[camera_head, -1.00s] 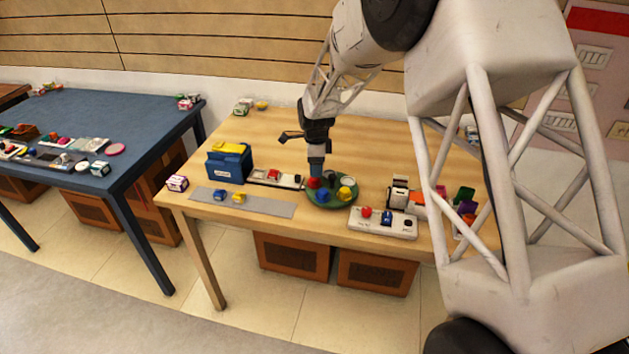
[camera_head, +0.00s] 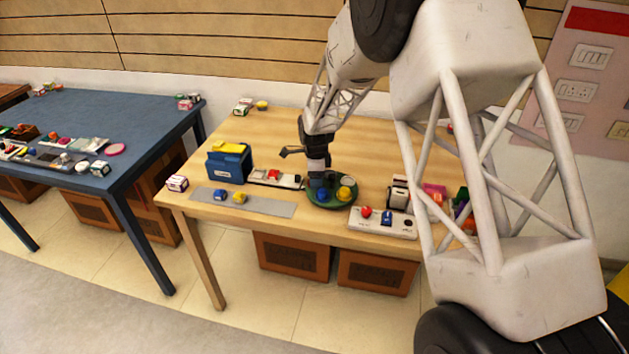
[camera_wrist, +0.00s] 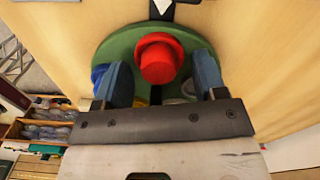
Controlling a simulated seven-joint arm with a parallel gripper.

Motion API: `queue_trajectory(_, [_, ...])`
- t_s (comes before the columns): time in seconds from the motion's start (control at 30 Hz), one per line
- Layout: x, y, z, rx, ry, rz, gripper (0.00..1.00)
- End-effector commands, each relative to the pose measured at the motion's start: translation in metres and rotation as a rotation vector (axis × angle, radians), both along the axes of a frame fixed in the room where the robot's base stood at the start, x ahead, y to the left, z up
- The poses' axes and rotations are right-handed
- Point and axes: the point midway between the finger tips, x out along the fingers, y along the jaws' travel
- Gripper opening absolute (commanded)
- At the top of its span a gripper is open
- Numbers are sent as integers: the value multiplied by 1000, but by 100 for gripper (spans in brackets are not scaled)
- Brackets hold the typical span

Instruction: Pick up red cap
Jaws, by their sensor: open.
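The red cap (camera_wrist: 158,58) lies on a round green tray (camera_wrist: 120,42) in the wrist view. My gripper (camera_wrist: 160,76) is open, with its two blue fingers on either side of the cap's near part. I cannot tell whether the fingers touch it. In the head view my gripper (camera_head: 319,178) is low over the green tray (camera_head: 333,203) on the wooden table, and it hides the red cap there. A yellow cap (camera_head: 344,193) is on the tray to the right of the gripper. A blue item (camera_wrist: 99,76) shows beside the left finger in the wrist view.
A grey-white board (camera_head: 383,223) with a red knob stands right of the tray. A blue box (camera_head: 228,163), another board (camera_head: 273,177) and a grey strip (camera_head: 243,203) lie to the left. The table's back middle is clear.

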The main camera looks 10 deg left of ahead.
Motion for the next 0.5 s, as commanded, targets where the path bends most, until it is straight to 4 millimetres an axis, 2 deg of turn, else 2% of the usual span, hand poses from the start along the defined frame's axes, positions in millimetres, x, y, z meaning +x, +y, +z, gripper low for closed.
queue_trajectory(0.2, [0, 0, 0, 0, 0, 0, 65])
queue_trajectory(0.27, [0, 0, 0, 0, 0, 0, 57])
queue_trajectory(0.5, [0, 0, 0, 0, 0, 0, 20])
